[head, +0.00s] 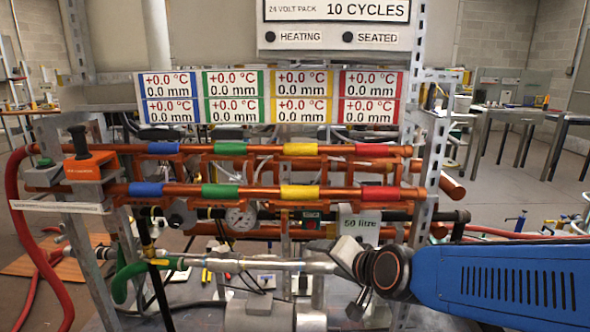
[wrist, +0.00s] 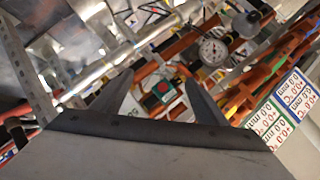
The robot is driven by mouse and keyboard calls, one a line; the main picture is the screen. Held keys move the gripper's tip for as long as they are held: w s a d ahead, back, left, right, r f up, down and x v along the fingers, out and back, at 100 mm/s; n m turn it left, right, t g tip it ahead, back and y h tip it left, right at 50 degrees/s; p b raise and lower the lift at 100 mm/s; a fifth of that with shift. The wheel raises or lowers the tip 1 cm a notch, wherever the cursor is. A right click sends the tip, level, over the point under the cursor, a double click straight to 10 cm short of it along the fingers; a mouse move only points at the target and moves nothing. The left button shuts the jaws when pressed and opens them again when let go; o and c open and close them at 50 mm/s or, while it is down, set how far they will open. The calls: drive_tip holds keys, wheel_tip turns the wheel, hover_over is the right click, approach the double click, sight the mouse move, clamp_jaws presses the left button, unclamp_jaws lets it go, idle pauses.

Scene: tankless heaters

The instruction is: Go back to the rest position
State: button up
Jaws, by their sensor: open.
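My gripper (wrist: 158,76) shows in the wrist view as two dark fingers spread apart, with nothing between their tips. The fingers are not clear in that view. I cannot tell whether they touch anything.
Two copper pipes (head: 331,192) with coloured bands cross the rack. The gauge (head: 240,217), a "50 litre" tag (head: 359,229) and a silver pipe (head: 285,266) lie below. A perforated upright (head: 432,170) stands right. A red hose (head: 24,240) hangs left. Workbenches (head: 525,113) stand back right.

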drive_tip(key=s+d+f+n+g+h, duration=0.3)
drive_tip(key=s+d+n+g+h, duration=0.2)
drive_tip(key=s+d, duration=1.5)
drive_tip(key=shift+s+d+f+n+g, duration=0.2)
drive_tip(key=shift+d+n+g, duration=0.25)
drive_tip(key=shift+n+g, duration=0.05)
